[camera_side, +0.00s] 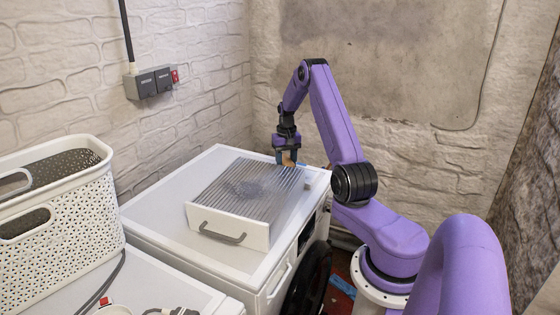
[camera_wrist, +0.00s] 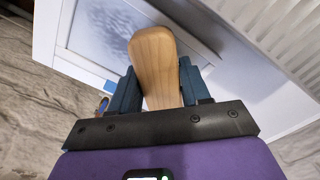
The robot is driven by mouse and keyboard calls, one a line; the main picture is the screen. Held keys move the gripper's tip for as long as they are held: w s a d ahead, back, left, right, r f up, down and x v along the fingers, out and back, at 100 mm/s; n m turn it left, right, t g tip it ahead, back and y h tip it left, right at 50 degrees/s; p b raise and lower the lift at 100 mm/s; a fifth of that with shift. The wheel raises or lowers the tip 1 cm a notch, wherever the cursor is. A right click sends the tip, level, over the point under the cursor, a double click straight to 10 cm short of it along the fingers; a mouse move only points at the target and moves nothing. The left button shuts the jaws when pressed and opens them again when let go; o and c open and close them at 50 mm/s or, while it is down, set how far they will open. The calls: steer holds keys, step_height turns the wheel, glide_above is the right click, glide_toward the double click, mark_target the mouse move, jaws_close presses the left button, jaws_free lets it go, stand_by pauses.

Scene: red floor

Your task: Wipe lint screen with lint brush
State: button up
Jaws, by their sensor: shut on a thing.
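The lint screen (camera_side: 225,205) lies on top of the white machine in the side view, a ribbed panel with a white front edge and a grey handle. A grey patch of lint (camera_side: 247,188) spreads over its middle. My gripper (camera_side: 286,153) is at the screen's far right corner, shut on the lint brush (camera_side: 290,159). In the wrist view, the brush's wooden handle (camera_wrist: 155,60) stands between the fingers of my gripper (camera_wrist: 153,88). The brush's head is hidden. The screen (camera_wrist: 75,28) shows behind it at upper left. I cannot tell whether the brush touches the screen.
The white machine (camera_side: 150,212) has bare top around the screen. A white perforated laundry basket (camera_side: 65,225) stands at left on a second white surface, with a cable (camera_side: 103,285) beside it. A socket box (camera_side: 148,83) hangs on the wall.

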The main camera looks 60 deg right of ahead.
steer(key=shift+s+r, duration=0.2)
steer(key=shift+s, duration=1.2)
steer(key=shift+s+r, duration=0.2)
steer(key=shift+s, duration=3.4)
steer(key=shift+w, duration=7.15)
steer(key=shift+w+d, duration=0.15)
steer(key=shift+d, duration=0.45)
steer(key=shift+s, duration=7.25)
steer(key=shift+w, duration=6.65)
steer(key=shift+w+r, duration=0.1)
steer(key=shift+w, duration=0.55)
step_height(320, 180, up, 6)
steer(key=shift+r, duration=0.15)
steer(key=shift+a, duration=0.1)
